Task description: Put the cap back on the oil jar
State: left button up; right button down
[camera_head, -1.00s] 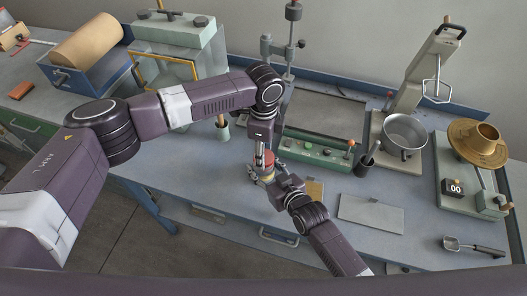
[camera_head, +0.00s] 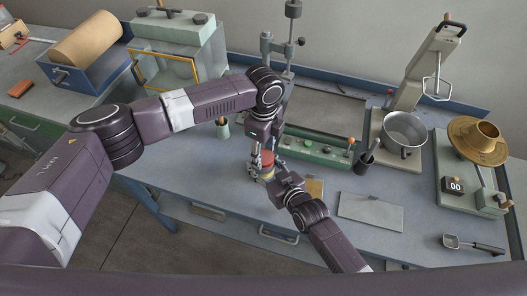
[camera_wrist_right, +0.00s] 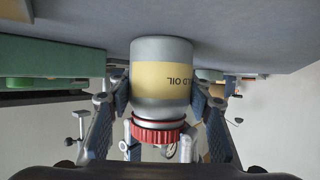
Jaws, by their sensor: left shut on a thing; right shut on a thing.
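The oil jar (camera_wrist_right: 160,82) is a grey jar with a yellow label, and it shows upside down in the right wrist view. My right gripper (camera_wrist_right: 165,105) is shut on the jar's body, one finger on each side. The red ribbed cap (camera_wrist_right: 158,132) is at the jar's mouth, looking slightly tilted; I cannot tell whether it is seated. In the head view the red cap (camera_head: 267,158) shows above the jar, between my arms. My left gripper (camera_head: 257,163) comes down from above and is shut on the cap; its fingertips are partly hidden.
A green-fronted press (camera_head: 310,150) stands behind the jar. A flat grey plate (camera_head: 371,212), a dark cup (camera_head: 364,162) and a steel pan (camera_head: 405,132) are to the right. The bench (camera_head: 190,177) is clear to the left of the jar.

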pick_arm(q)
jog(key=m, duration=2.1)
jog(key=shift+d+r+m, duration=0.15)
jog(key=shift+d+m, duration=0.1)
jog(key=shift+m, duration=0.15)
jog(key=shift+a+m, duration=0.1)
jog(key=shift+m, duration=0.6)
jog(key=o, duration=0.7)
jog(key=shift+a, duration=0.1)
jog(key=shift+c, duration=0.2)
